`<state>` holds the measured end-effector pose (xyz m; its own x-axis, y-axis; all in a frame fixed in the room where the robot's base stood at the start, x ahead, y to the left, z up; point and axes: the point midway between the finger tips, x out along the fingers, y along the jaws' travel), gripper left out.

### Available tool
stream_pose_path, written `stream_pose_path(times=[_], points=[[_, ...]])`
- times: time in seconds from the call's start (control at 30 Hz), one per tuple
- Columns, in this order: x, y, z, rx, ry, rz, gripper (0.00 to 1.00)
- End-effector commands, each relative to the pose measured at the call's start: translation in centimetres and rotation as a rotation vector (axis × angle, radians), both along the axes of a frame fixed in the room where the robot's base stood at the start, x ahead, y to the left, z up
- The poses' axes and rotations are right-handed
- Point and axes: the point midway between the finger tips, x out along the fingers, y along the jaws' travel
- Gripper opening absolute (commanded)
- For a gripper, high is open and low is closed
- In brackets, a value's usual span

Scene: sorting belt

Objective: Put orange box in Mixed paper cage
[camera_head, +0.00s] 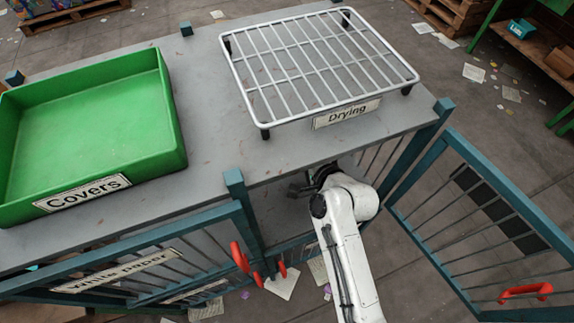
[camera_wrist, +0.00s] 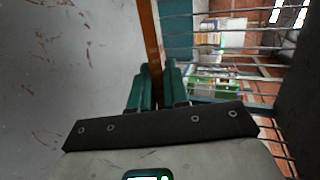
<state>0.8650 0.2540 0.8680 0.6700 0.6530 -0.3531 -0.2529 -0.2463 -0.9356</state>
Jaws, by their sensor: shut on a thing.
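The orange box (camera_wrist: 149,35) shows in the wrist view as a narrow orange-brown strip seen edge-on. My gripper (camera_wrist: 153,72) is shut on it, with one teal finger on each side. In the head view my gripper is at the opening of a caged compartment under the grey counter, below the drying rack; its fingertips and the box are hidden there by the counter and my arm. The compartment's barred door (camera_head: 478,215) stands swung open to the right. No "Mixed paper" label can be read in either view.
On the counter (camera_head: 205,85) are a green tray (camera_head: 100,125) labelled Covers and a white wire rack (camera_head: 320,65) labelled Drying. A barred door (camera_head: 150,262) labelled White paper is left of my arm, near a red handle (camera_head: 240,258). Wire bars (camera_wrist: 240,55) and papers show right of the box.

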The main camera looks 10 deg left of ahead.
Motion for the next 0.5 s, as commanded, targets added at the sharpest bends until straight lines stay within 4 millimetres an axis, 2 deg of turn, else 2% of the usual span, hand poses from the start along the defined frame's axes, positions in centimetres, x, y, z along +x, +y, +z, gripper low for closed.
stream_pose_path(times=[0.5], points=[[0.0,0.0,-6.1,0.0,-0.001,-0.001,0.0]])
